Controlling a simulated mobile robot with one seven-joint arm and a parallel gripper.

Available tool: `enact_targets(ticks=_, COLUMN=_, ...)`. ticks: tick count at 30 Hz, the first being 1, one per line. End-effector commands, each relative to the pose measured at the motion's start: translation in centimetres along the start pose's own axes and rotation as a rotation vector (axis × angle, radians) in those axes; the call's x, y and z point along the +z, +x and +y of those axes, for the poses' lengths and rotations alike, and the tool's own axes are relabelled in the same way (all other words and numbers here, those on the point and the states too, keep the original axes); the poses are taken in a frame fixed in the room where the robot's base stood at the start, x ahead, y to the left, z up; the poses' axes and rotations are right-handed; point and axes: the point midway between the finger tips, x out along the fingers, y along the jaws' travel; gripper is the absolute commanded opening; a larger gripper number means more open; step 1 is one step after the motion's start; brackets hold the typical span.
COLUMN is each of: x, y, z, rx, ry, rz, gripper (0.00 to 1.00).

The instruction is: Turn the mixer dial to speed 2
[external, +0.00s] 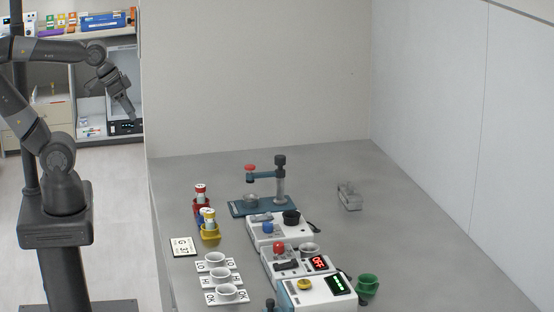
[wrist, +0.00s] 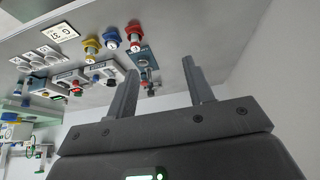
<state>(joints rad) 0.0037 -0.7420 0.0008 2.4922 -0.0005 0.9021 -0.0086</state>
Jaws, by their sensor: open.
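Several white bench devices stand in a row on the grey table; I cannot tell for sure which is the mixer. The rear one has a blue knob (external: 268,228) and a black round part (external: 291,217). The middle one has a red knob (external: 279,247) and a red-lit display (external: 318,263). The front one has a yellow knob (external: 304,284) and a green-lit display (external: 339,284). Dial markings are too small to read. My gripper (external: 131,113) is raised at the left, well away from them, open and empty. Its two spread fingers show in the wrist view (wrist: 160,68).
A teal stand (external: 281,182) with a red-topped arm is behind the devices. Red (external: 201,205) and yellow (external: 210,231) holders and white cups (external: 216,260) are left of them. A green cup (external: 368,286) is at right. The table's back right is mostly clear.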

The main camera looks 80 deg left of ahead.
Motion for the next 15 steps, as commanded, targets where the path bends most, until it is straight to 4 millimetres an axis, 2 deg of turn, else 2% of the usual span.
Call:
enact_targets(ticks=5, x=-3.1, y=0.0, z=1.0, rx=0.026, ry=-0.053, rz=-0.038, gripper=0.48)
enact_targets(ticks=11, x=-8.9, y=0.8, z=3.4, rx=0.057, ry=-0.167, rz=-0.11, gripper=0.48)
enact_targets(ticks=15, x=-12.7, y=2.1, z=5.6, rx=0.066, ry=-0.247, rz=-0.164, gripper=0.48)
